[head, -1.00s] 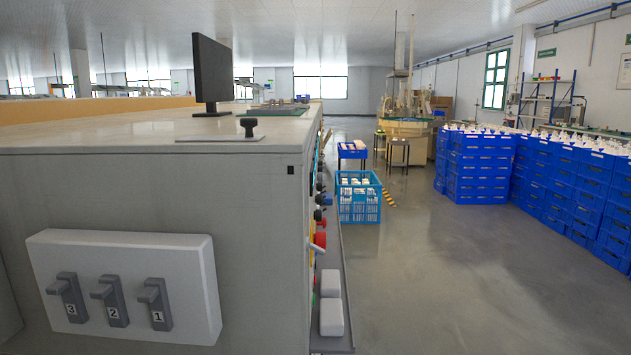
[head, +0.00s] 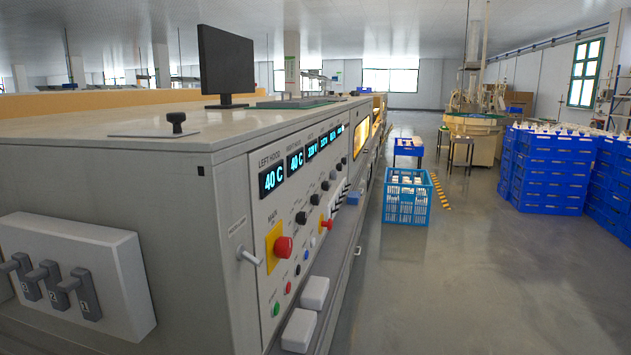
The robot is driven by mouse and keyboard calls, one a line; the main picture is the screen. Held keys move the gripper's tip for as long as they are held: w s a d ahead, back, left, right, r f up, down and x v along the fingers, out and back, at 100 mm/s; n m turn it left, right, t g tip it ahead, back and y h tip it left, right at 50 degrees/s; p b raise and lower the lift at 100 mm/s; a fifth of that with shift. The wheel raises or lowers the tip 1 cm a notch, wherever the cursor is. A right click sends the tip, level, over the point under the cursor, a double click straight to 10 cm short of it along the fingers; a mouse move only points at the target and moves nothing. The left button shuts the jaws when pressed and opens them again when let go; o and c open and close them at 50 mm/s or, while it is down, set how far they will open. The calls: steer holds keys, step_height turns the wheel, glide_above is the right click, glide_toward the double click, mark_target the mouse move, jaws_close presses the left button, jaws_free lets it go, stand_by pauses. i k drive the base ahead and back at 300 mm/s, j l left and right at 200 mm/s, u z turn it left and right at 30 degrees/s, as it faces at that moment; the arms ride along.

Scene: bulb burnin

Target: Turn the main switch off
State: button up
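In the head view, the grey machine's front panel (head: 293,205) shows at an angle. A red knob (head: 283,247) stands out from a yellow plate (head: 271,262) on the panel's near part; the small label above it seems to begin with "MAIN". A light metal lever (head: 248,256) sticks out just left of the plate, under a label too small to read. I cannot tell for certain which is the main switch, nor its position. The displays (head: 272,180) above are lit, some reading 40 C. My gripper is not in view.
A white box with numbered grey levers (head: 78,290) is on the machine's near side. White blocks (head: 299,329) sit on a ledge below the panel. A blue crate (head: 407,199) stands on the floor ahead, with stacked blue crates (head: 545,175) farther right. The floor between is open.

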mark_target(283, 246)
steer(key=i+l+z, duration=0.15)
steer(key=i+l, duration=0.2)
steer(key=i+l+z, duration=0.2)
steer(key=i+l, duration=0.15)
steer(key=l, duration=0.2)
